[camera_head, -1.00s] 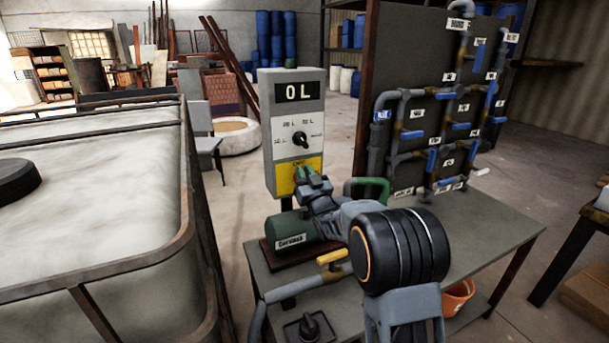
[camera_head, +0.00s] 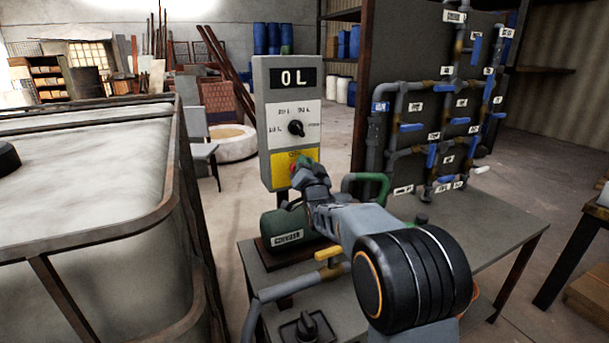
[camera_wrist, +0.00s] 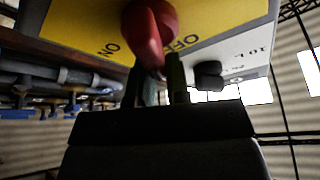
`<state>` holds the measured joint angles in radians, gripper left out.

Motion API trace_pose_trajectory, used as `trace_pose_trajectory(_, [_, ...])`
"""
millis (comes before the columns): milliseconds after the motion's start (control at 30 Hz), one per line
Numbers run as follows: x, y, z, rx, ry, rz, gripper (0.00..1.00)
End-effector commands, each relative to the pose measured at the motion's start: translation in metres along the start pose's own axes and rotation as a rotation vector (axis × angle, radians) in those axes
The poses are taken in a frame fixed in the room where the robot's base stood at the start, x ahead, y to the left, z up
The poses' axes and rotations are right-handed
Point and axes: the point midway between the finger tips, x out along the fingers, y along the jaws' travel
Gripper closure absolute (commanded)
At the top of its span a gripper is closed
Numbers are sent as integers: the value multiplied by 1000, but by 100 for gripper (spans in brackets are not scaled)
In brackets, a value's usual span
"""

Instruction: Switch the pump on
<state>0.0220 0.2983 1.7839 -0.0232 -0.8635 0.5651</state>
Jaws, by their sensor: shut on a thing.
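The grey control box (camera_head: 259,126) reads 0 L and has a yellow panel (camera_head: 283,176) at its bottom. In the wrist view, a red switch handle (camera_wrist: 150,30) sits on the yellow panel (camera_wrist: 88,22) between the labels ON and OFF. My gripper (camera_head: 301,171) is at this panel; its fingers in the wrist view (camera_wrist: 161,84) are shut on the red handle's end. The fingers partly hide the handle. The green pump (camera_head: 285,228) stands on the bench below the box.
A black selector knob (camera_head: 296,128) is above the yellow panel. A yellow-handled valve (camera_head: 329,254) is on the pipe below my arm. A caged tank (camera_head: 100,185) stands left. A board of pipes with blue valves (camera_head: 411,127) stands behind the bench (camera_head: 480,228).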

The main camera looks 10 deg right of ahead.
Motion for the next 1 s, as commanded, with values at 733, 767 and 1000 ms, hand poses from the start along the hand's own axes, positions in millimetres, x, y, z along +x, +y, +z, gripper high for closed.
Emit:
trace_pose_trajectory(733, [-5, 16, 19, 644, -27, 278, 100])
trace_pose_trajectory(767, [-5, 17, 19, 667, -27, 289, 100])
trace_pose_trajectory(1000, [-6, 19, 20, 827, -26, 357, 100])
